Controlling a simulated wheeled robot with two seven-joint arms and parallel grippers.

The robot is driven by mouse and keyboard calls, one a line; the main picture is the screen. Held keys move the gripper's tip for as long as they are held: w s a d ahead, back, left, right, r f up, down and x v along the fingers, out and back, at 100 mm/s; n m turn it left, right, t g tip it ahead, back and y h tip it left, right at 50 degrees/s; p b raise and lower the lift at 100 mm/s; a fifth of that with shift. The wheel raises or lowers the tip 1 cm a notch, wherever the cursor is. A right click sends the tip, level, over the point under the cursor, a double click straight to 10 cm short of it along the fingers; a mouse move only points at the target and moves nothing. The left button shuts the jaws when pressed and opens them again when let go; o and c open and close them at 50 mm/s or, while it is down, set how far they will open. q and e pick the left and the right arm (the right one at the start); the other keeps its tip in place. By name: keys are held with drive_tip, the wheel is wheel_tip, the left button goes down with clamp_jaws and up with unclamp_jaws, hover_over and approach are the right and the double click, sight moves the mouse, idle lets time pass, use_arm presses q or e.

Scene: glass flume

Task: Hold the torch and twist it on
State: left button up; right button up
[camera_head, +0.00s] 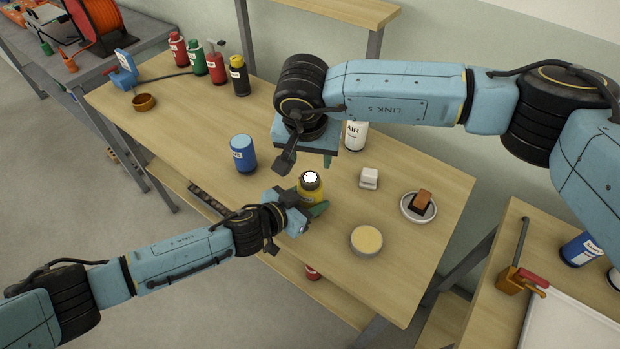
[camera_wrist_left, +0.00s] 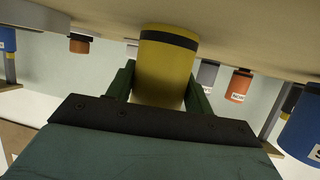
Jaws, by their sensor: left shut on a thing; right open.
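The yellow torch (camera_head: 312,194) stands upright on the wooden bench, with a dark collar and a round white face on top. I cannot tell whether that face is lit. My left gripper (camera_head: 309,203) is shut around the yellow body from the front left. In the left wrist view the yellow torch (camera_wrist_left: 165,68) sits between the green fingers of my left gripper (camera_wrist_left: 160,85); that picture is upside down. My right gripper (camera_head: 306,158) is open and points down, above and slightly behind the torch's top, apart from it.
A blue can (camera_head: 243,154) stands left of the torch. A white AIR can (camera_head: 355,135) stands behind. A white block (camera_head: 369,178), a bowl with pale contents (camera_head: 366,241) and a saucer (camera_head: 406,211) with a brown-topped block are right. Several bottles stand at back left.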

use_arm(q)
drive_tip(key=o, duration=1.1)
drive_tip(key=v, duration=1.2)
drive_tip(key=shift+f, duration=0.1)
